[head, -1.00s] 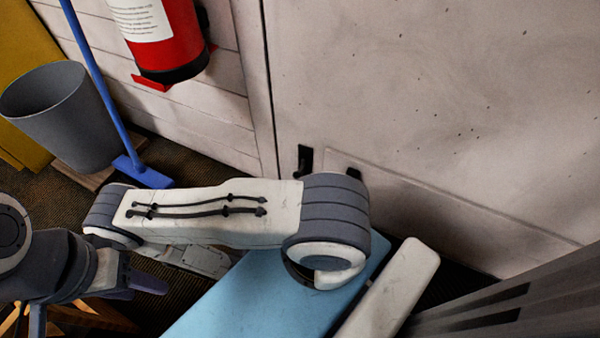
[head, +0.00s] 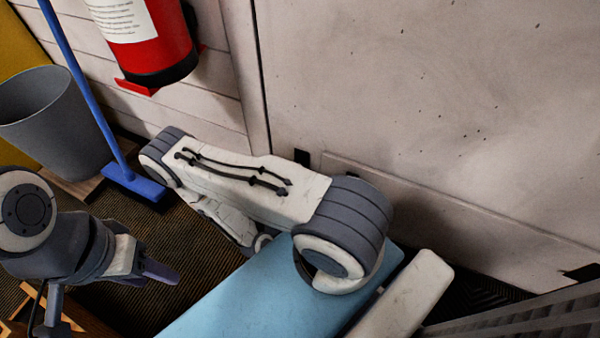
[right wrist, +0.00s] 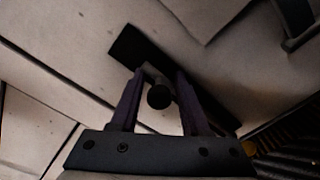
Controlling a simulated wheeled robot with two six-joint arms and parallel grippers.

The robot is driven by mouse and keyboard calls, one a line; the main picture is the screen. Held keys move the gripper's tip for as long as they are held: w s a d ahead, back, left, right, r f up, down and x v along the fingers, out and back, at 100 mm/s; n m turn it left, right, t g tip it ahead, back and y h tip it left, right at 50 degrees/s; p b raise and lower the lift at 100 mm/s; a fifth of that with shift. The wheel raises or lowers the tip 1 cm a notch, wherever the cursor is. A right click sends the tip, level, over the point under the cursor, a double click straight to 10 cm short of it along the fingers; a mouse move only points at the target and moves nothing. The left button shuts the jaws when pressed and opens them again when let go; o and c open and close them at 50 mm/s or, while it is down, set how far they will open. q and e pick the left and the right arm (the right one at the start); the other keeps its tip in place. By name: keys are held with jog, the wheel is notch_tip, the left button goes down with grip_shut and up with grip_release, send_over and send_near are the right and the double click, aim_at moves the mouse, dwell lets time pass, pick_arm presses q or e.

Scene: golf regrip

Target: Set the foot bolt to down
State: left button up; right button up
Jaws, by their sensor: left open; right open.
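The foot bolt shows in the right wrist view as a dark plate (right wrist: 133,46) on the pale door, with a rod and a round dark knob (right wrist: 159,96) standing out from it. My right gripper (right wrist: 159,77) is open, with one purple finger on each side of the knob. I cannot tell whether the fingers touch it, or whether the bolt is up or down. In the head view my right gripper is hidden behind my own arm. My left gripper (head: 158,268) is open and empty at the lower left, away from the door.
In the head view the pale door (head: 430,110) fills the right. A red fire extinguisher (head: 160,45) hangs on the wall to its left. A grey bin (head: 55,120) and a blue broom (head: 135,184) stand at the left. A small black part (head: 301,157) shows low on the door.

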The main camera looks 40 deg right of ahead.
jog(key=shift+w, duration=0.1)
grip_shut()
dwell(1.2)
